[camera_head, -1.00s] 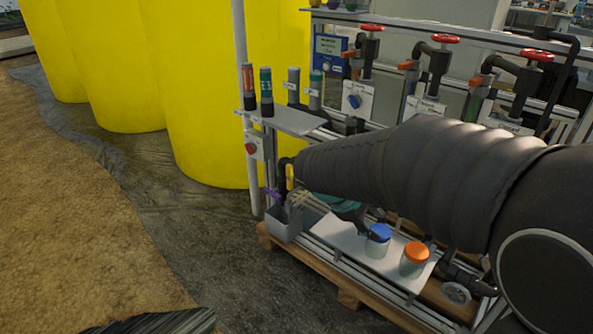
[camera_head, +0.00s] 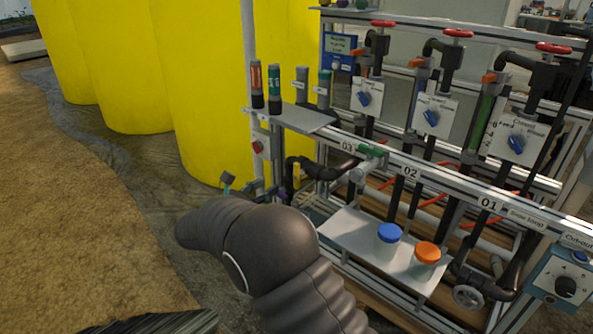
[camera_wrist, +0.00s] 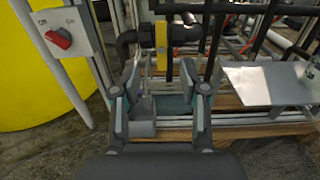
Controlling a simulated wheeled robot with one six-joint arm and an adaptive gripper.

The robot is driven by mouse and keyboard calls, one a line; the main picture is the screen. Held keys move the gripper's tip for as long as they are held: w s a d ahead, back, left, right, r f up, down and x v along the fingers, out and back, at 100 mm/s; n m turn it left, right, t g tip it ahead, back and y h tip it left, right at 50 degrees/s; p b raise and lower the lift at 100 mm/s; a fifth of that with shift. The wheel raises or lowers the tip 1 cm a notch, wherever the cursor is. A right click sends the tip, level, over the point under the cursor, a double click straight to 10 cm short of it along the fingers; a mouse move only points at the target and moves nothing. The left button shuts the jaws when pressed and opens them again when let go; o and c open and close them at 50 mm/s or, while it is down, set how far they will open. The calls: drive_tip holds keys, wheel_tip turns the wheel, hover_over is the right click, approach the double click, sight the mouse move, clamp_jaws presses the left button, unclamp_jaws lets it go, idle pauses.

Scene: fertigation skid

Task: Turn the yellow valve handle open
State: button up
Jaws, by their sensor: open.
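The yellow valve handle (camera_wrist: 161,38) stands upright on a black pipe near the top middle of the wrist view. In the head view it is a small yellow strip (camera_head: 296,171) at the skid's near left end, beside a black pipe elbow. My gripper (camera_wrist: 162,90) is open, its two fingers spread left and right. In the wrist picture the handle appears above the gap between the fingers, apart from them. A grey bin shows between the fingers, partly hidden. In the head view my dark sleeved arm hides most of the gripper.
A switch box with a red knob (camera_wrist: 58,39) is left of the handle. A shelf (camera_head: 352,240) holds blue-lidded (camera_head: 389,233) and orange-lidded (camera_head: 427,253) jars. Yellow tanks (camera_head: 205,90) stand behind. Open floor (camera_head: 90,220) lies left of the skid.

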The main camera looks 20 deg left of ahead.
sight(295, 169)
drive_tip(key=b+x, duration=0.1)
drive_tip(key=x, duration=1.2)
drive_tip(key=shift+s, duration=0.1)
clamp_jaws()
